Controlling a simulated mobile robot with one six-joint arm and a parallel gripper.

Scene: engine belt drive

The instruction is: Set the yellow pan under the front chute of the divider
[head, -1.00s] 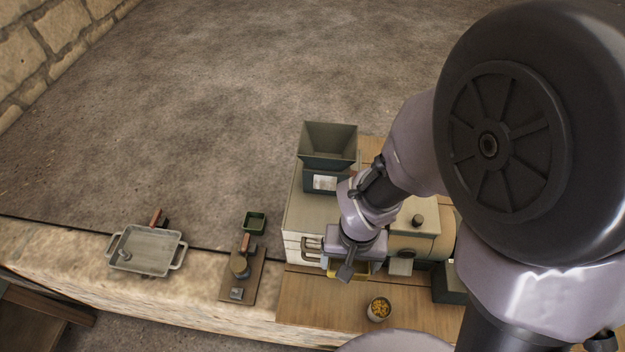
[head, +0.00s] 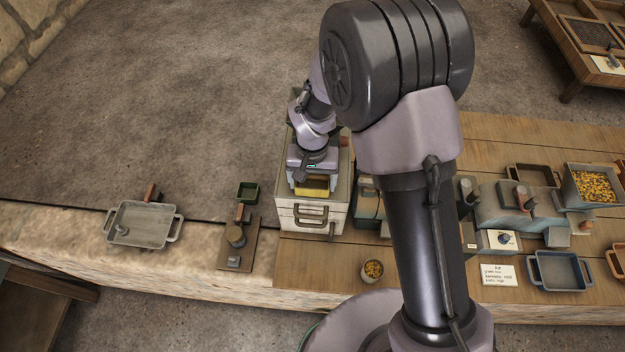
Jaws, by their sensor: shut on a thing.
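The yellow pan (head: 312,188) shows as a small yellow strip under my gripper (head: 313,178). My gripper is shut on it, above the top of a cream box with dark handles. The fingers and most of the pan are hidden. What looks like the divider is a grey-blue machine (head: 505,207) on the wooden table to the right, with a bin of yellow pieces (head: 592,186) at its back right. I cannot make out clearly which chute is the front one.
My upper arm stands between the pan and the grey-blue machine. A blue pan (head: 540,271), an orange-edged pan (head: 616,262) and a brown tray (head: 521,177) sit around that machine. A cup of yellow pieces (head: 372,270) stands at the table's front. The cream box (head: 328,226) is below my gripper.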

